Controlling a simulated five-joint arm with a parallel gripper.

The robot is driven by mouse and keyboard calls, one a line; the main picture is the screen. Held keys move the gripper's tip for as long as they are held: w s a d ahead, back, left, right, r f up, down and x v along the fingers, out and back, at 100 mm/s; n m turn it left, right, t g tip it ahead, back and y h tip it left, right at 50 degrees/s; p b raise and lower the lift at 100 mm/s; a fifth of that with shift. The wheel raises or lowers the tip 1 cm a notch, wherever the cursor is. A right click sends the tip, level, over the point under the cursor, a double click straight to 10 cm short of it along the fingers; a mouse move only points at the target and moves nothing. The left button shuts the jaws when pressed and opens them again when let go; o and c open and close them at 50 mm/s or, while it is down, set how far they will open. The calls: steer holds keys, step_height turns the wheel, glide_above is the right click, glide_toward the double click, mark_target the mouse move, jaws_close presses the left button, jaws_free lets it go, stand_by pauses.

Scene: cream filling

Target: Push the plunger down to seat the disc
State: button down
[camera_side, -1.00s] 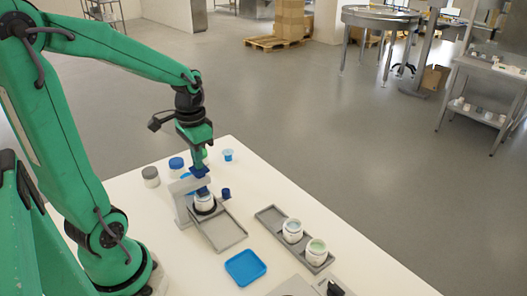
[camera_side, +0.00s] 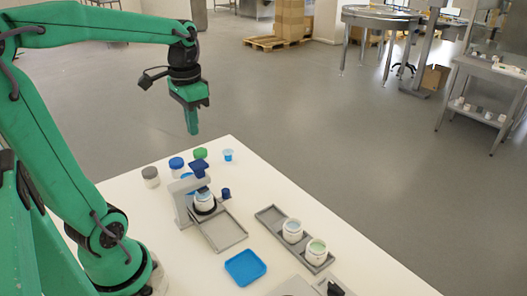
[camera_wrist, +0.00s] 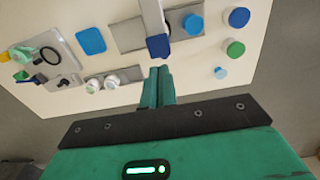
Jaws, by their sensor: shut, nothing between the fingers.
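The dark blue plunger top (camera_side: 199,165) sits on the grey press (camera_side: 181,205), above a white jar (camera_side: 205,202). In the wrist view the plunger top (camera_wrist: 158,46) shows as a blue square at the end of the press's grey arm, just beyond my fingertips. My gripper (camera_side: 193,131) is shut and empty, raised above the press and clear of the plunger. Its closed fingers also show in the wrist view (camera_wrist: 159,72). The disc cannot be made out in the jar, and the wrist view does not show that jar.
A drip tray (camera_side: 226,232) lies before the press. Two open jars (camera_side: 292,231) stand in a grey rack (camera_side: 270,216) at right. A flat blue tray (camera_side: 245,267) lies at front. Lidded jars (camera_side: 176,164) and a light blue cup (camera_side: 228,155) stand behind the press.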

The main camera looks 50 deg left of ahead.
steer(key=shift+r, duration=2.05)
steer(key=s+d+f+t, duration=0.2)
steer(key=d, duration=0.4)
steer(key=s+d+f+t, duration=0.1)
steer(key=d+f+t, duration=0.2)
steer(key=d, duration=0.2)
steer(key=shift+s+d+f+t, duration=0.15)
steer(key=shift+s+d+t, duration=0.15)
steer(key=shift+s+d, duration=0.05)
